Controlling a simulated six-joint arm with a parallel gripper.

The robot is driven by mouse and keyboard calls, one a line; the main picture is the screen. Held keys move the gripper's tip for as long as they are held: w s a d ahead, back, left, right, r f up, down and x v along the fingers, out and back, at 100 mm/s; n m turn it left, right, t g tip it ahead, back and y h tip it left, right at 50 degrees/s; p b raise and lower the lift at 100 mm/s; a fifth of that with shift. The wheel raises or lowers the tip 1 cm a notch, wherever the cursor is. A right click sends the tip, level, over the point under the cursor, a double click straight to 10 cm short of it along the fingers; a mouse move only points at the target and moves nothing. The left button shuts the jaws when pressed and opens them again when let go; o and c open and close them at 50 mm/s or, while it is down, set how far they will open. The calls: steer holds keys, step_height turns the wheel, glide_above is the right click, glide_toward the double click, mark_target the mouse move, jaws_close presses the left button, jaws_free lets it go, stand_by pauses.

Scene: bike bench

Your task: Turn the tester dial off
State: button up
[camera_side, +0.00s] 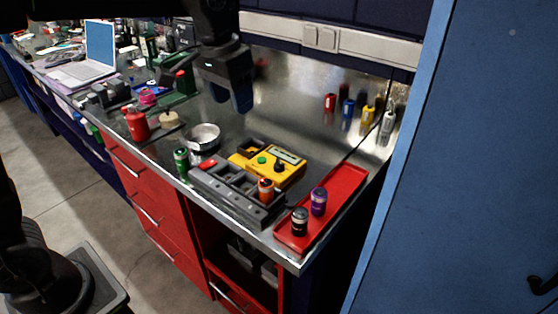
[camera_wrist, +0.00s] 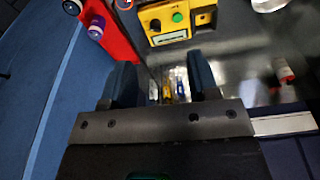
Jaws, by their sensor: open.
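The yellow battery tester (camera_side: 268,165) sits on the metal bench behind a dark grey slotted rack (camera_side: 225,188). Its black dial (camera_side: 280,165) is on the top face, near a green button (camera_side: 262,160) and a small display (camera_side: 289,155). The pointing direction of the dial is too small to tell. In the wrist view the tester (camera_wrist: 167,38) is at the top centre and the dial (camera_wrist: 155,24) shows as a dark knob. My gripper (camera_side: 240,105) is open and empty, above the bench, behind and to the left of the tester. Its two blue fingers also show in the wrist view (camera_wrist: 163,80).
A red tray (camera_side: 337,208) at the right edge holds a black battery (camera_side: 299,221) and a purple one (camera_side: 318,201). An orange battery (camera_side: 266,190) stands in the rack and a green one (camera_side: 182,160) beside it. A metal bowl (camera_side: 205,136) stands left of the tester.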

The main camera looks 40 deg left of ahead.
steer(key=g, duration=0.2)
glide_above(279, 161)
step_height(279, 161, down, 6)
step_height(279, 161, down, 14)
steer(key=shift+r, duration=0.15)
steer(key=shift+c, duration=0.2)
steer(key=c, duration=0.9)
